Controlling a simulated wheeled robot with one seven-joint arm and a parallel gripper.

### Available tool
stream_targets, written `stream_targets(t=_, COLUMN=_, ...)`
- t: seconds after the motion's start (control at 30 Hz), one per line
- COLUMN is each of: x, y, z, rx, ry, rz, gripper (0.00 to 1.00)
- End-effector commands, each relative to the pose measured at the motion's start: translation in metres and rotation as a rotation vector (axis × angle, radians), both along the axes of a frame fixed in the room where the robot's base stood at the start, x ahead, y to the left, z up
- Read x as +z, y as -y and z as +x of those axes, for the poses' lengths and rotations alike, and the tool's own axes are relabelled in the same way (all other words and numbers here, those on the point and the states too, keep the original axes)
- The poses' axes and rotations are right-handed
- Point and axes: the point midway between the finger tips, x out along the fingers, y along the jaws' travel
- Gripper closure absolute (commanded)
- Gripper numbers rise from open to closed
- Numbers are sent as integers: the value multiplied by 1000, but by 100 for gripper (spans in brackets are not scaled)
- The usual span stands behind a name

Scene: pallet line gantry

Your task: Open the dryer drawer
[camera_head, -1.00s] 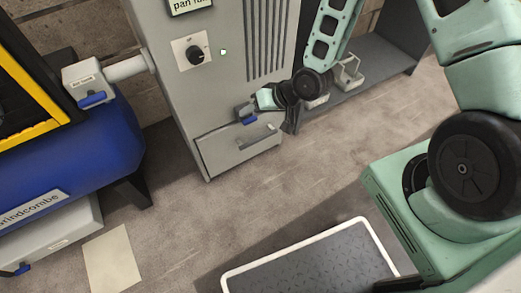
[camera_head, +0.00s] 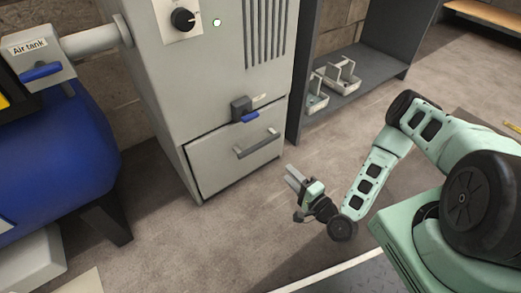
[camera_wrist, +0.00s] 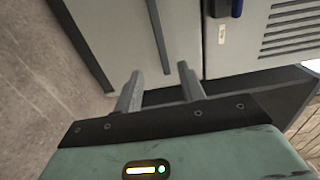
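The grey dryer cabinet (camera_head: 205,75) has a drawer (camera_head: 215,166) at its bottom. The drawer looks closed, with a thin dark seam along its edges. Its grey bar handle (camera_head: 257,144) is on the front, and also shows as a long bar in the wrist view (camera_wrist: 157,35). A dark latch block with a blue lever (camera_head: 250,117) sits just above the drawer. My gripper (camera_head: 294,175) is in front of the drawer, to the right of and lower than the handle in the head view. Its fingers are apart and empty, pointing towards the drawer front (camera_wrist: 110,35).
A round black knob (camera_head: 183,19) is higher on the cabinet. A blue air tank (camera_head: 50,150) stands at left. A grey shelf (camera_head: 365,82) with small trays (camera_head: 340,78) is at right. Floor in front of the drawer is clear.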

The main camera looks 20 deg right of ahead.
Motion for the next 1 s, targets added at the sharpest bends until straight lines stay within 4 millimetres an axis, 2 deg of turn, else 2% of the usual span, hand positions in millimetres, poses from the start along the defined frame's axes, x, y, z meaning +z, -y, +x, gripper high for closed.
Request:
stream_targets(t=0.7, x=-1, y=-43, z=133, rx=2, ry=2, rz=-4, gripper=60)
stream_targets(t=0.9, x=0, y=-50, z=152, rx=3, ry=0, rz=-4, gripper=60)
stream_targets(t=1.0, x=0, y=-51, z=156, rx=4, ry=-1, rz=-3, gripper=60)
